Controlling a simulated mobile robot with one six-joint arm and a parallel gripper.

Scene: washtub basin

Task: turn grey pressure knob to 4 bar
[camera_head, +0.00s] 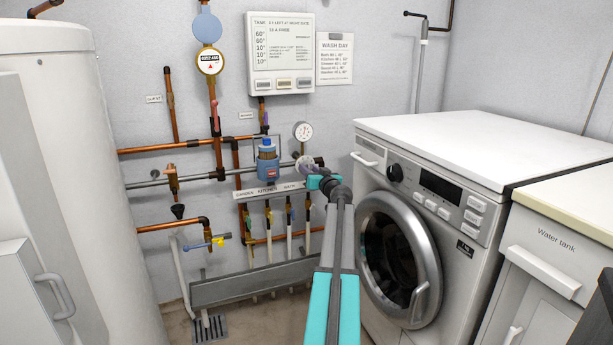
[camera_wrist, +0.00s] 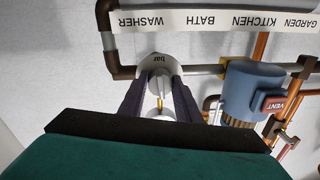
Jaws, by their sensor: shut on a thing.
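The grey pressure knob (camera_wrist: 158,84) sits on a light round plate marked "bar" (camera_wrist: 157,59), seen upside down in the wrist view. The two dark fingers of my gripper (camera_wrist: 160,92) lie on either side of the knob and are shut on it. A yellow mark shows between the fingers. The knob's setting cannot be read. In the head view, my gripper (camera_head: 312,173) reaches the pipe just below the round white gauge (camera_head: 303,131) and largely covers the knob. The gauge needle is too small to read.
A blue-grey vented valve body (camera_wrist: 252,86) sits beside the knob on the same pipe. A label strip (camera_head: 270,190) and several small taps are below. The washing machine (camera_head: 450,190) stands close to the right of my arm. A white tank (camera_head: 75,170) is at left.

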